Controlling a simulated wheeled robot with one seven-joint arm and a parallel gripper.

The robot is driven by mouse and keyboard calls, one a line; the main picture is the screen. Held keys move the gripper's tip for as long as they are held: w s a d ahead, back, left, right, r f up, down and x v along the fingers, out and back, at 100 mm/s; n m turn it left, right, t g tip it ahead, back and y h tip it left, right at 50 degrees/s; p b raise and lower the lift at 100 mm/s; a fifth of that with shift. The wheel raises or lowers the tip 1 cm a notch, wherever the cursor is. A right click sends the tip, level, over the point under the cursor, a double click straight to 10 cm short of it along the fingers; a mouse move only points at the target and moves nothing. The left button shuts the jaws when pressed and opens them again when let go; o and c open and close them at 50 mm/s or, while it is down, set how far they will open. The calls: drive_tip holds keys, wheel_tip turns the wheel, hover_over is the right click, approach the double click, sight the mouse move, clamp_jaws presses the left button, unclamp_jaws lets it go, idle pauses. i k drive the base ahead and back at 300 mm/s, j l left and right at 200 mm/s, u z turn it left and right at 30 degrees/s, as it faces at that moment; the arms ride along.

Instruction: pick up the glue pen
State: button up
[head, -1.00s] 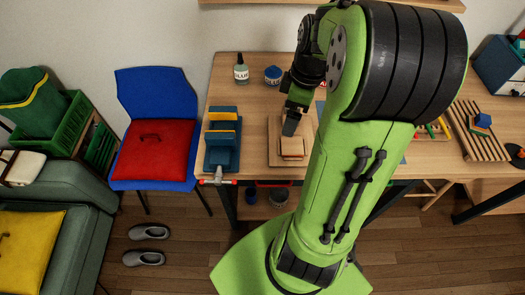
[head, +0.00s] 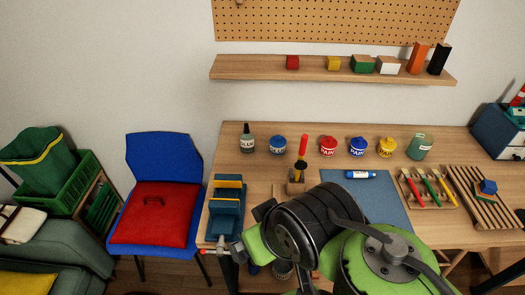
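The likely glue pen (head: 360,174) is a short white and blue stick with a printed label too small to read. It lies on its side across the upper left part of a blue mat (head: 388,203) on the workbench. My arm, dark and green, fills the lower middle of the head view, in front of the bench. The fingers of my gripper cannot be made out behind the arm links. Nothing is seen touching the pen.
Behind the pen stand a glue bottle (head: 247,143), several paint jars (head: 328,146) and a green bottle (head: 419,148).

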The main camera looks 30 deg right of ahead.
sight(349, 175)
drive_tip(key=z, duration=1.9)
